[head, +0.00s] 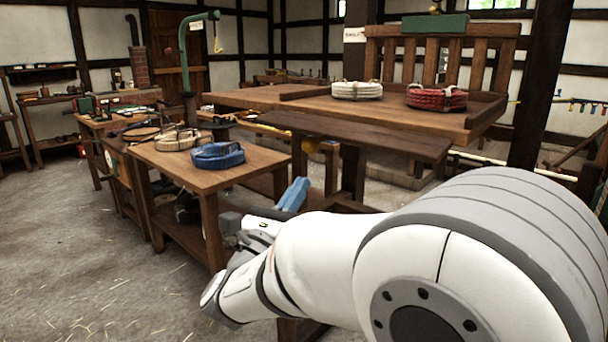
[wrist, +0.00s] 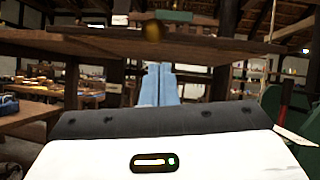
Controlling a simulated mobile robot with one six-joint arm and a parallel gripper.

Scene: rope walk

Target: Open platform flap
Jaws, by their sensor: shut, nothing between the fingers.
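The platform (head: 250,97) is a wooden deck with a slatted back rail. Along its near edge runs a darker plank, which looks like the flap (head: 360,134); it lies about level, slightly below the deck. My gripper (head: 297,190) has blue fingers, also in the wrist view (wrist: 158,72). They are shut and empty, pointing up towards the plank, apparently apart from the knob.
A white rope coil (head: 357,90) and a red rope coil (head: 436,98) lie on the platform. A side table (head: 250,163) at left bears a tan coil (head: 177,139) and a blue coil (head: 217,156). A dark post (head: 540,85) stands at right. The floor (head: 70,230) at left is clear.

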